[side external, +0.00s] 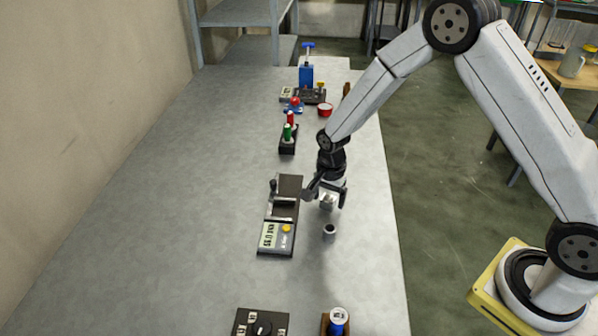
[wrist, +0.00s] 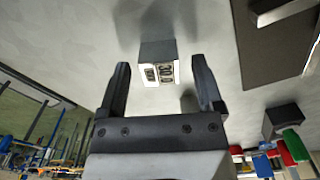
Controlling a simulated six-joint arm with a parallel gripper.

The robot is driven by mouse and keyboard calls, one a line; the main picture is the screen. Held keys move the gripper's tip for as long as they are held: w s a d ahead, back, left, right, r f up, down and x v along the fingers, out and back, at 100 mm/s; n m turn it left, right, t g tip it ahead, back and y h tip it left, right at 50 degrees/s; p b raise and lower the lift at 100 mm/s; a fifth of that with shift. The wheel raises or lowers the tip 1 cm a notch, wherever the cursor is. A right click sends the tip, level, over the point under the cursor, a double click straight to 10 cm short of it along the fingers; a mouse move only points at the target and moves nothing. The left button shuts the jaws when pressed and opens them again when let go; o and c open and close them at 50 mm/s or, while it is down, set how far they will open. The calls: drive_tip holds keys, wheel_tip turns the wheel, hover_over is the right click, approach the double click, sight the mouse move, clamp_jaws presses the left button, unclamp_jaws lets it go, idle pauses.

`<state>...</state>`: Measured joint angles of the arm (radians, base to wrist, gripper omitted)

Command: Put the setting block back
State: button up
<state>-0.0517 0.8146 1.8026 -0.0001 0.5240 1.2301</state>
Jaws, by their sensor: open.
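The setting block (wrist: 158,65) is a small grey block with a white label reading about 30.0. In the wrist view it lies between and just beyond my gripper's fingertips (wrist: 160,78), with gaps on both sides. In the side view my gripper (side external: 327,196) is open low over the bench, pointing down. A small light grey piece (side external: 327,204) shows between its fingers there, apparently the block. Whether it touches the bench is not clear. A small grey round piece with a dark top (side external: 330,232) stands just in front of the gripper.
A dark gauge base with a digital display and yellow button (side external: 280,225) lies left of my gripper.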

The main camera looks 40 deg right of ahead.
sight(328, 199)
wheel_tip(328, 199, up, 12)
idle(0.6)
idle(0.5)
drive_tip(key=s+d+r+n+t, duration=0.1)
drive_tip(key=s+d+n+t, duration=0.1)
drive_tip(key=s+n, duration=1.1)
drive_tip(key=s, duration=0.3)
drive_tip(key=shift+s+d+r+n+t, duration=0.15)
drive_tip(key=shift+s+r+n+t, duration=0.1)
drive_tip(key=shift+r+n+t, duration=0.05)
